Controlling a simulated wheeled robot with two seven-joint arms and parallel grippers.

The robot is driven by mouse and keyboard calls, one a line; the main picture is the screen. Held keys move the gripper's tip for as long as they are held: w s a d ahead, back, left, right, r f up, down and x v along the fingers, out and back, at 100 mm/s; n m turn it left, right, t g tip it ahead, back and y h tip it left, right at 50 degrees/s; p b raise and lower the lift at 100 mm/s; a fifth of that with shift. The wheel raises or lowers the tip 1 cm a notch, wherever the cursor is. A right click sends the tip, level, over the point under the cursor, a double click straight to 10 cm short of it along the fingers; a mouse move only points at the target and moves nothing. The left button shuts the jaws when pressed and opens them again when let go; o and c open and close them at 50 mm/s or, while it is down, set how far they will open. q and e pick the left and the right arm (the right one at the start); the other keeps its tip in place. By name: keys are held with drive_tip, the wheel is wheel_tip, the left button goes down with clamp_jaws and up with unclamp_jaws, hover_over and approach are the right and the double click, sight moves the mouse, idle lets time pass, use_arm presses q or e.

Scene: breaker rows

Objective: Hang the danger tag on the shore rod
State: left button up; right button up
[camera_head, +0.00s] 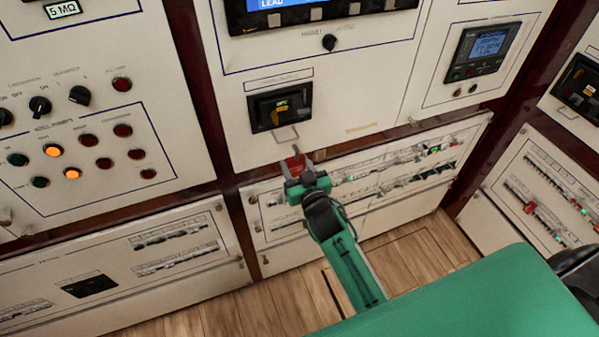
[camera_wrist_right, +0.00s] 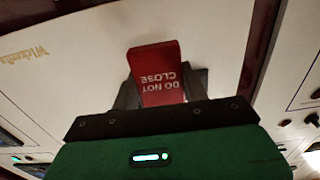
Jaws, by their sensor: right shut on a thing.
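The danger tag (camera_head: 296,164) is red and small in the head view, at the tip of my right gripper (camera_head: 294,175). In the right wrist view the tag (camera_wrist_right: 158,72) reads "DO NOT CLOSE" upside down and sits between the dark fingers of the right gripper (camera_wrist_right: 161,92), which are shut on it. The tag is just below a thin pale metal loop (camera_head: 285,135) under a black breaker (camera_head: 280,107). I cannot tell whether this loop is the shore rod. No contact between tag and loop shows. My left gripper is not in view.
A panel of lamps and knobs (camera_head: 75,150) stands at the left. A lower panel with breaker rows (camera_head: 380,190) lies behind my right arm. Another black breaker (camera_head: 580,85) with a similar loop is at the far right. The wooden floor (camera_head: 280,305) is below.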

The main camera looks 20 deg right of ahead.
drive_tip(key=shift+w, duration=0.8)
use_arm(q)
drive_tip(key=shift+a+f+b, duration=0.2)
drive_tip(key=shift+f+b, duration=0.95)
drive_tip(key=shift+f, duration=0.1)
use_arm(e)
drive_tip(key=shift+w+f, duration=0.3)
drive_tip(key=shift+w, duration=0.7)
drive_tip(key=shift+w+f, duration=0.25)
drive_tip(key=shift+w, duration=0.7)
drive_tip(key=o, duration=1)
drive_tip(key=shift+o, duration=0.2)
drive_tip(key=shift+s, duration=0.1)
